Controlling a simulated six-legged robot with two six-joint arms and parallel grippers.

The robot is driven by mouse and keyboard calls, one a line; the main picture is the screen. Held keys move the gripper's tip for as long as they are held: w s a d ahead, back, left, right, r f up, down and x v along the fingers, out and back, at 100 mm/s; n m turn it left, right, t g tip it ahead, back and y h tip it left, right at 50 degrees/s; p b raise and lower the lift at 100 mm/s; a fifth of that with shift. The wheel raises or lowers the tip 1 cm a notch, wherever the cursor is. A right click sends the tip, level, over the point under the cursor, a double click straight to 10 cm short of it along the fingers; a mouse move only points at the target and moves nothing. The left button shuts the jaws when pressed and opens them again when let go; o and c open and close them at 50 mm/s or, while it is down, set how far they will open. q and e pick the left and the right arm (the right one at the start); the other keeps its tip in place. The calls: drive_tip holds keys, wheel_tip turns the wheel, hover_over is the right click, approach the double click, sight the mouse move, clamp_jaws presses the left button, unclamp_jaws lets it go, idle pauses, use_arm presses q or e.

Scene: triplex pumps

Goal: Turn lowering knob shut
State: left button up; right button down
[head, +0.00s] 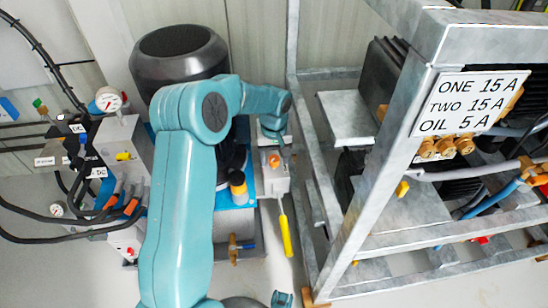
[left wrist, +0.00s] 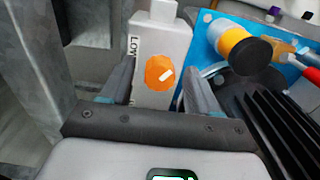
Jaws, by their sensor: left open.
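The lowering knob is an orange, many-sided knob (left wrist: 159,72) with a small white mark. It sits on a pale grey block (left wrist: 160,40) whose partly hidden label reads "LOW". In the head view the orange knob (head: 273,160) shows small on the block, just below the end of my left arm. My left gripper (left wrist: 158,84) is open, with one finger on each side of the knob. I cannot tell whether either finger touches it. In the head view my left gripper (head: 279,138) is mostly hidden by its own wrist.
A yellow-handled lever (head: 285,235) hangs below the block. A grey metal frame (head: 325,200) stands close on the right. An orange-and-black cylinder (left wrist: 240,48) stands beside the block on a blue surface (left wrist: 205,38). Gauges and hoses (head: 108,99) are at left.

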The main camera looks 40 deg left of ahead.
use_arm(q)
drive_tip(key=shift+c, duration=0.2)
drive_tip(key=c, duration=1)
drive_tip(key=shift+r, duration=0.1)
